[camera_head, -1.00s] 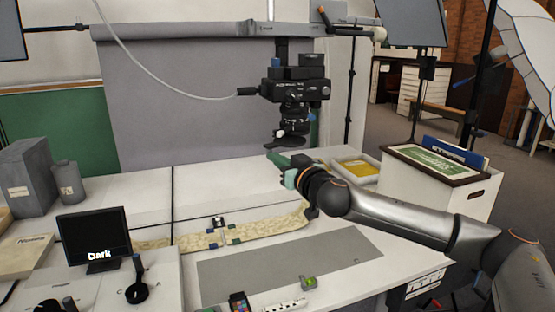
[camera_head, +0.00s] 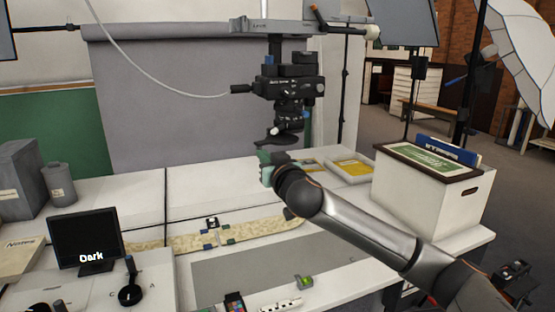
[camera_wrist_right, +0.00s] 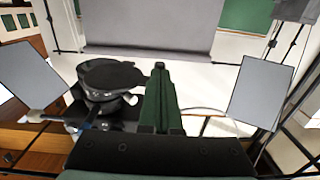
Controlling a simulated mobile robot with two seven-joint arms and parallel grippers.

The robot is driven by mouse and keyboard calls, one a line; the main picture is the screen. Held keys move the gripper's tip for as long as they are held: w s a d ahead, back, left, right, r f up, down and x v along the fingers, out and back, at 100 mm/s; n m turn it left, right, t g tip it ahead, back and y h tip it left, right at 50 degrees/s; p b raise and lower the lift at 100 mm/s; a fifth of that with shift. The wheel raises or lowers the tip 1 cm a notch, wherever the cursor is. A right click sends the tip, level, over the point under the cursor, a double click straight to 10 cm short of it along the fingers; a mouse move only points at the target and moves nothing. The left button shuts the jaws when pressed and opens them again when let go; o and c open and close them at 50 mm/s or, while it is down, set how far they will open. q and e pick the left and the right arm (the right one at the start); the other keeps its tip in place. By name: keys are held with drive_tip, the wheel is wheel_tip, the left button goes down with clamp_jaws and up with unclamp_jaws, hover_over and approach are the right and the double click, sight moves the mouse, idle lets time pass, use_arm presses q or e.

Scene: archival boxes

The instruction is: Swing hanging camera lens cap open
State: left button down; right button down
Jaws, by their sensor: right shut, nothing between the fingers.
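The black camera (camera_head: 288,86) hangs lens-down from an overhead arm, with its lens (camera_head: 290,116) below the body. The dark, flat lens cap (camera_head: 274,141) sits under the lens and juts out to its left. In the right wrist view the cap (camera_wrist_right: 108,74) is a black disc over the lens ring, left of my fingers. My right gripper (camera_head: 266,166) is below the cap, shut and empty. Its dark green fingers (camera_wrist_right: 160,95) are together beside the lens in the wrist view. I cannot tell whether they touch the cap. My left gripper is not in view.
A white table (camera_head: 220,180) lies below with a patterned strip (camera_head: 180,240) and a grey mat (camera_head: 250,265). A white box (camera_head: 430,195) stands right, beside my right arm. A monitor (camera_head: 84,238) stands left. A cable (camera_head: 150,75) runs left from the camera.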

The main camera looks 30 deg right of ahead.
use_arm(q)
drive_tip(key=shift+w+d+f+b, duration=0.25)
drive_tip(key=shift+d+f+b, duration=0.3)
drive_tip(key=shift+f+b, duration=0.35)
use_arm(e)
drive_tip(key=shift+w+a+m+g+h, duration=0.3)
drive_tip(key=shift+w+a+m+h, duration=0.5)
drive_tip(key=shift+h, duration=0.25)
drive_tip(key=shift+w+a+m+g+h, duration=0.3)
drive_tip(key=shift+w+a+m+h, duration=0.35)
drive_tip(key=shift+w+h, duration=0.3)
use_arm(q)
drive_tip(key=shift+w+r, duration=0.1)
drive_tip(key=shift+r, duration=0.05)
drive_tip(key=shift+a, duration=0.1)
